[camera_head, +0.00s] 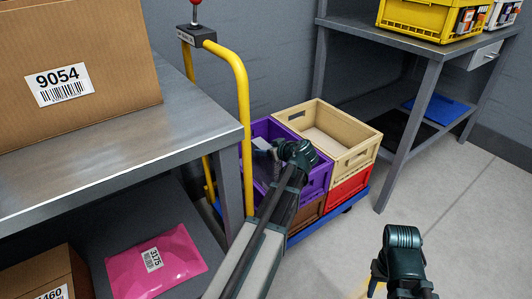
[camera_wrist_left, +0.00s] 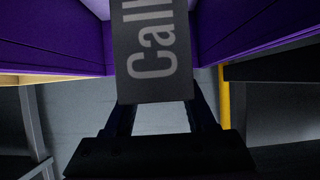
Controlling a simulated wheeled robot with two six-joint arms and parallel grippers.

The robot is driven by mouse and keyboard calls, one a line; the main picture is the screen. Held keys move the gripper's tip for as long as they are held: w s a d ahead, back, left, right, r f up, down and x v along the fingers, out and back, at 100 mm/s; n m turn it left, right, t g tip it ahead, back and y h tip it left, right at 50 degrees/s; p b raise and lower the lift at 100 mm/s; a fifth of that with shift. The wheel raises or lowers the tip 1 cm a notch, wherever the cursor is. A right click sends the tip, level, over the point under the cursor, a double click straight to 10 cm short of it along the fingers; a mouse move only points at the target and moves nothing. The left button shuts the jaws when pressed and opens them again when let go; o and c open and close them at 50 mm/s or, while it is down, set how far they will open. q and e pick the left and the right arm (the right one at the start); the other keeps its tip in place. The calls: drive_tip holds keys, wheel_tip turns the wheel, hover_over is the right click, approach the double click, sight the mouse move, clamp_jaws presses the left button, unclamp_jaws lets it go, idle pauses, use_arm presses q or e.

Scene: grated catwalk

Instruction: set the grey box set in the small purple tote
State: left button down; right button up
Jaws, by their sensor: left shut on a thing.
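The small purple tote (camera_head: 318,184) is the left upper crate on a cart, and its purple wall also shows in the left wrist view (camera_wrist_left: 50,35). My left gripper (camera_wrist_left: 160,112) is shut on the grey box set (camera_wrist_left: 152,60), a dark grey box with pale lettering reading "Call". In the head view my left gripper (camera_head: 278,165) is at the tote's opening, with a pale grey piece of the box (camera_head: 262,144) beside it. My arm hides part of the tote, and I cannot tell whether the box touches its floor. My right gripper (camera_head: 377,287) is low at the front; its fingers are mostly hidden.
A beige crate (camera_head: 360,157) stands right of the tote, above a red crate (camera_head: 346,193). The cart's yellow handle (camera_head: 243,110) rises at the left. A metal table (camera_head: 110,140) with a large carton (camera_head: 90,50) is at the left. Open floor (camera_head: 455,220) lies to the right.

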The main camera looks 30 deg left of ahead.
use_arm(q)
drive_tip(key=shift+f, duration=0.1)
drive_tip(key=shift+c, duration=1.1)
unclamp_jaws()
drive_tip(key=shift+r, duration=0.25)
drive_tip(key=p+v, duration=0.5)
drive_tip(key=v, duration=0.7)
drive_tip(key=shift+p, duration=0.35)
